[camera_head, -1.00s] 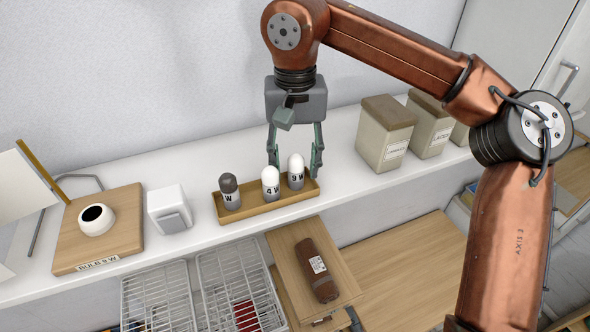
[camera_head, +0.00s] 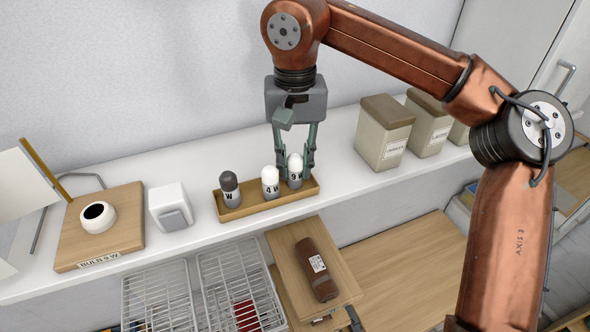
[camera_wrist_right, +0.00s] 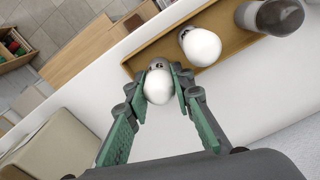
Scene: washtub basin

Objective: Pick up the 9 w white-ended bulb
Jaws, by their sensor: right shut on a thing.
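The 9 W white-ended bulb (camera_head: 295,169) stands upright at the right end of a wooden tray (camera_head: 262,207) on the white shelf. My right gripper (camera_head: 296,165) points down over it and is shut on it, with one finger on each side. In the right wrist view the bulb's white end (camera_wrist_right: 158,87) sits between the green fingertips. A 4 W white-ended bulb (camera_head: 270,182) stands beside it in the tray, apart from the fingers. A dark-ended bulb (camera_head: 229,188) stands at the tray's left end. My left gripper is not in view.
A wooden board with a white round socket (camera_head: 97,217) and a "BULB 9 W" label (camera_head: 100,260) lies at the left. A white box (camera_head: 170,207) stands between board and tray. Lidded canisters (camera_head: 384,135) stand right of the tray. Wire baskets (camera_head: 160,297) hang below.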

